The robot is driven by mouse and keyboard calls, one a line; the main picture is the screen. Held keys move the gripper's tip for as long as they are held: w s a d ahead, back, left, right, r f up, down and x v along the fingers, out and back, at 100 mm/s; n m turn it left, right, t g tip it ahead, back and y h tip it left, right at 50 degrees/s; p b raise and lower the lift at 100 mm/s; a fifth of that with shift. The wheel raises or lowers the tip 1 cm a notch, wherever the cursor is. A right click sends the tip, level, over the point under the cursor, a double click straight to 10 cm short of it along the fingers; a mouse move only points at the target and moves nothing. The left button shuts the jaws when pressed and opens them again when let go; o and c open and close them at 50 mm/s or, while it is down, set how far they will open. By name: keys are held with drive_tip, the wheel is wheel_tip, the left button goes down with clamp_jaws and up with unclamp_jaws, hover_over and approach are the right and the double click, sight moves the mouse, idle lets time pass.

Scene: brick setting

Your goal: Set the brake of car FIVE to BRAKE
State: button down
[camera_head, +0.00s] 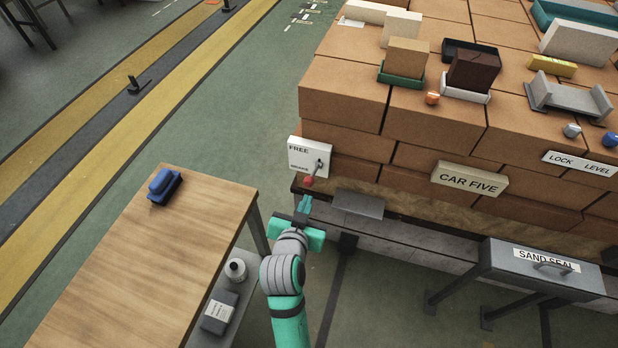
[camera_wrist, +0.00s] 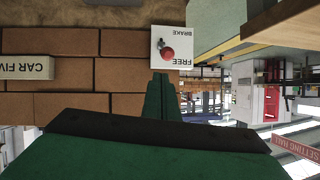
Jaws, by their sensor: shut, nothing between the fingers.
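The brake plate of car FIVE (camera_head: 302,152) is a white panel on the left corner of the brick stack, marked FREE above and BRAKE below. It shows upside down in the wrist view (camera_wrist: 184,48). Its short lever ends in a red knob (camera_head: 308,181), which also shows in the wrist view (camera_wrist: 168,54). The lever sticks out from the plate; I cannot tell surely which word it is set to. My gripper (camera_head: 304,204) is shut and empty, just below and in front of the knob, seemingly apart from it. Its green fingers (camera_wrist: 161,96) point toward the plate.
The CAR FIVE sign (camera_head: 469,180) is right of the plate, above a grey ledge (camera_head: 358,204) and a SAND SEAL box (camera_head: 540,268). A wooden table (camera_head: 150,260) with a blue object (camera_head: 164,186) stands left of my arm. Loose blocks and trays lie atop the bricks.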

drive_tip(key=shift+m+g+h, duration=0.3)
drive_tip(key=shift+m+h, duration=0.1)
drive_tip(key=shift+m, duration=0.4)
drive_tip(key=w+r, duration=0.1)
drive_tip(key=r, duration=0.1)
drive_tip(key=w+r, duration=0.2)
drive_tip(key=shift+w+a+r, duration=0.2)
drive_tip(key=shift+r, duration=0.15)
hover_over(309, 178)
drive_tip(key=s+d, duration=0.1)
wheel_tip(309, 178, down, 5)
drive_tip(key=shift+s+r, duration=0.1)
drive_tip(key=shift+r, duration=0.05)
drive_tip(key=shift+s+a+f, duration=0.15)
drive_tip(key=shift+a+f, duration=0.05)
drive_tip(key=shift+f, duration=0.45)
drive_tip(key=shift+s+a+f, duration=0.1)
drive_tip(key=shift+a+f, duration=0.05)
drive_tip(key=shift+f, duration=0.45)
drive_tip(key=shift+s+a+f, duration=0.15)
drive_tip(key=shift+a+f, duration=0.05)
drive_tip(key=shift+f, duration=0.45)
